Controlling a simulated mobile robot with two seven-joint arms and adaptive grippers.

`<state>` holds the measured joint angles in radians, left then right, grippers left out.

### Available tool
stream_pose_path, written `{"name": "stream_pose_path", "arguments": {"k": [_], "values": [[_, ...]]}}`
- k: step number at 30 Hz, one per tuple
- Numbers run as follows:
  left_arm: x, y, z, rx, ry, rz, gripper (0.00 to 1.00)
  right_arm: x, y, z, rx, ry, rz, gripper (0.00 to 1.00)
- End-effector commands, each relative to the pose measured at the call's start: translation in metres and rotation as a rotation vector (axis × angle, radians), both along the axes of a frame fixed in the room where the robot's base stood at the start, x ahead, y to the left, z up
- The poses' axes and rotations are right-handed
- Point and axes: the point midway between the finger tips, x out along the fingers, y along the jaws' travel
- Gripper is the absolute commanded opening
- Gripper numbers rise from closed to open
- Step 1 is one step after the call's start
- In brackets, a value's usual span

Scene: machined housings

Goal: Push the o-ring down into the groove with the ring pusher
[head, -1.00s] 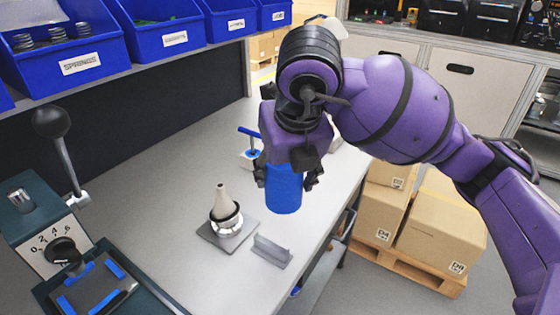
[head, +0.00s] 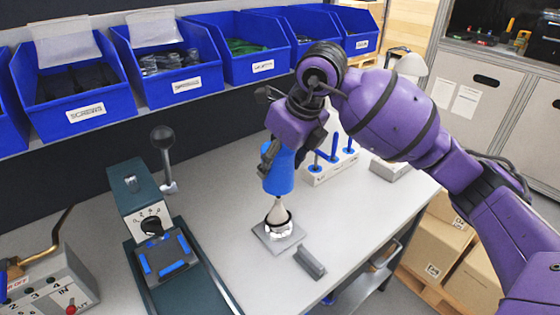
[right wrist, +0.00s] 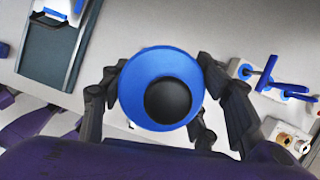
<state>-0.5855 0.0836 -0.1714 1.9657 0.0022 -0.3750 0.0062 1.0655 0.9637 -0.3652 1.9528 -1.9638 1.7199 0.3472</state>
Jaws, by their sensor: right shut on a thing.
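My right gripper (head: 279,160) is shut on the blue ring pusher (head: 279,173), a hollow cylinder held roughly upright. In the right wrist view I look down on the pusher's blue rim (right wrist: 133,85) and dark bore, with fingers on both sides. The pusher's lower end overlaps the tip of a pale cone (head: 278,210); I cannot tell whether it is around the tip or in front of it. The black o-ring (head: 289,221) shows around the cone's lower part, above the silvery housing (head: 278,232). The groove cannot be made out. My left gripper is not in view.
The housing stands on a grey plate (head: 264,239); a grey angled block (head: 310,262) lies beside it. A white rack with blue-handled tools (head: 322,176) stands behind right. A lever press (head: 150,225) stands at left, and blue bins (head: 262,68) line the back.

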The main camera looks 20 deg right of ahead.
Motion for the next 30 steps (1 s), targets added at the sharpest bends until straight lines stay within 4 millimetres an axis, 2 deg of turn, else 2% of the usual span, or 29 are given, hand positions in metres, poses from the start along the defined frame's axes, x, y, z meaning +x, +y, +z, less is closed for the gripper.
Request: {"name": "stream_pose_path", "arguments": {"k": [9,21,30], "values": [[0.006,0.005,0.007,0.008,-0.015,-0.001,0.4,0.0,-0.001,0.002,-0.002,-0.003,-0.002,0.26],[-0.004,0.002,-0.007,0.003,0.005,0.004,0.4,0.0,0.0,-0.03,-0.001,0.001,-0.001,0.26],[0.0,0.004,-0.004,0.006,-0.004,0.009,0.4,0.0,0.0,-0.031,-0.001,-0.003,-0.002,0.26]]}}
